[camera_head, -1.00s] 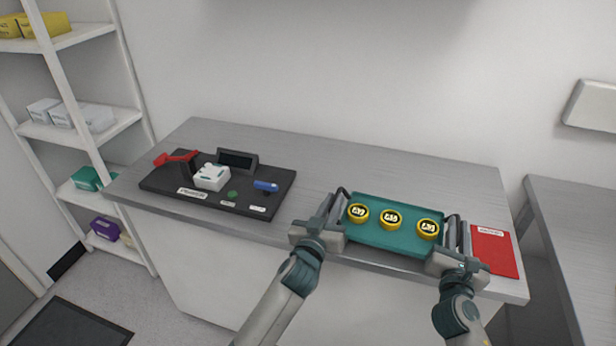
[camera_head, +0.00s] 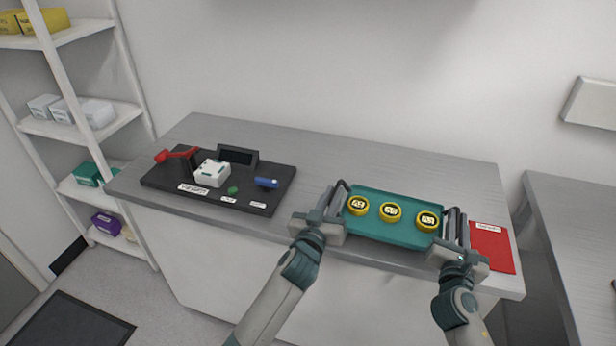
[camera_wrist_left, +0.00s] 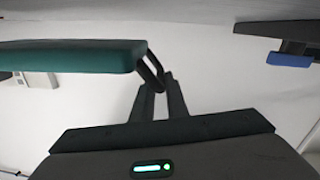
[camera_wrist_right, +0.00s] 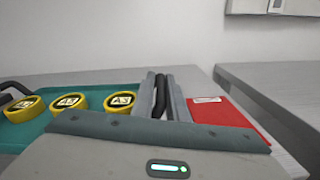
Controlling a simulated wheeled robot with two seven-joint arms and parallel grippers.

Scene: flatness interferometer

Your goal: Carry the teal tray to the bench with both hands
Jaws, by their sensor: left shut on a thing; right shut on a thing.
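The teal tray (camera_head: 383,231) is over the front right part of the grey bench (camera_head: 330,160), carrying three yellow round pieces with dark labelled tops (camera_head: 391,212). My left gripper (camera_head: 336,200) is shut on the tray's left handle; in the left wrist view the dark handle (camera_wrist_left: 152,72) meets the finger tips. My right gripper (camera_head: 455,222) is shut on the right handle, seen between the fingers in the right wrist view (camera_wrist_right: 160,97). The tray looks about level. Whether its underside touches the bench cannot be told.
A dark board (camera_head: 222,192) with a white block, red lever and blue piece lies on the bench's left. A red mat (camera_head: 492,247) lies right of the tray. Bare bench top lies behind the tray. Shelves (camera_head: 70,120) stand at left; another table (camera_head: 575,230) at right.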

